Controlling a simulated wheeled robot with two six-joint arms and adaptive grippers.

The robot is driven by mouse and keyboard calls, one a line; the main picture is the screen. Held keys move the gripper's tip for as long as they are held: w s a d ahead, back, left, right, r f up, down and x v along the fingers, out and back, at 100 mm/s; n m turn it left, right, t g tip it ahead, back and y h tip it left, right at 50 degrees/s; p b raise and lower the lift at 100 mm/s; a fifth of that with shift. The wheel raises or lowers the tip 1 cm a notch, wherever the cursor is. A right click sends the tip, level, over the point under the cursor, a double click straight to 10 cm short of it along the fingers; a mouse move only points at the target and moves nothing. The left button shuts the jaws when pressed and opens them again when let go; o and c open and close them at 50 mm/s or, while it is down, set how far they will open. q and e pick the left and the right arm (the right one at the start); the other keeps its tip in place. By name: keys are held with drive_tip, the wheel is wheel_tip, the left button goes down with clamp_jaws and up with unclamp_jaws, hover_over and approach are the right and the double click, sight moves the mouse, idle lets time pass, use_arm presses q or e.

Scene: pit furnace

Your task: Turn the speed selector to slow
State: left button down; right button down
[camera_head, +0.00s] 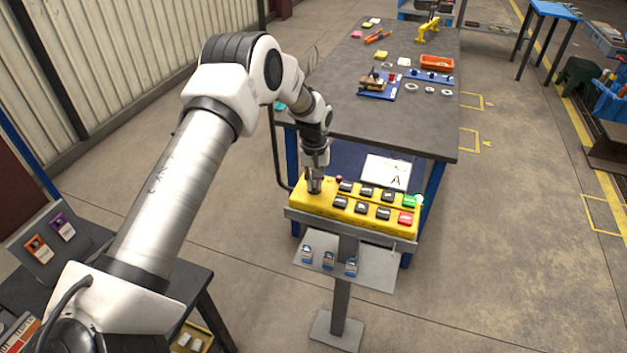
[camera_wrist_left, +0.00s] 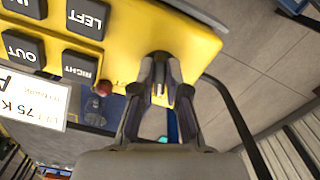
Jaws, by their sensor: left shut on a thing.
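The yellow control box (camera_head: 325,210) stands on a grey pedestal, with several black buttons, a green one and a red one on its face. My left gripper (camera_head: 314,186) is at the left end of this box. In the left wrist view, my left gripper (camera_wrist_left: 160,88) has its two fingers closed around a small dark knob (camera_wrist_left: 160,66) on the yellow face, which I take to be the speed selector. The fingers hide most of the knob, so its pointer and setting cannot be read. My right gripper is not in view.
A dark workbench (camera_head: 400,120) with small parts stands behind the box. A shelf (camera_head: 375,272) with several blue padlocks hangs below it. A small red knob (camera_wrist_left: 103,88) sits close to the fingers.

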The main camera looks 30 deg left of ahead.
sight(315, 184)
use_arm(q)
drive_tip(key=shift+s+d+f+n, duration=0.15)
drive_tip(key=shift+f+n, duration=0.1)
drive_tip(key=shift+n, duration=0.55)
drive_tip(key=c, duration=1.2)
unclamp_jaws()
drive_tip(key=r, duration=1.2)
drive_tip(key=shift+w, duration=0.2)
